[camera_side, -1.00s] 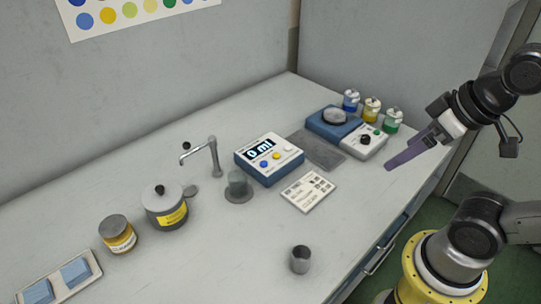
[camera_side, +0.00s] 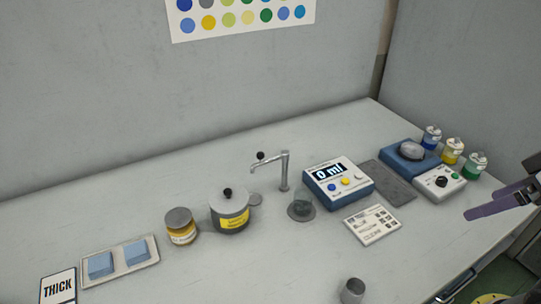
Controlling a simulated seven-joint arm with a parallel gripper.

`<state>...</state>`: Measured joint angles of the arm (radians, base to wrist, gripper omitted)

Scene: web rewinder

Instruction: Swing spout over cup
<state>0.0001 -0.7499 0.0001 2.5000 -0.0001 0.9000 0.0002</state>
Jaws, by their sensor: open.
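The spout (camera_side: 270,160) is a grey metal tube on an upright post, bent at the top, with its arm reaching to the left. The spout's tip points away from this cup. A second grey cup (camera_side: 352,291) stands at the front edge of the view. My gripper (camera_side: 482,211), with purple fingers, is at the far right, well apart from the spout and both cups. It is open and empty, partly cut off by the frame.
A blue meter (camera_side: 338,182) reads 0 ml beside the spout. A lidded grey pot (camera_side: 229,211) and an amber jar (camera_side: 180,227) stand left. The front middle is mostly clear.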

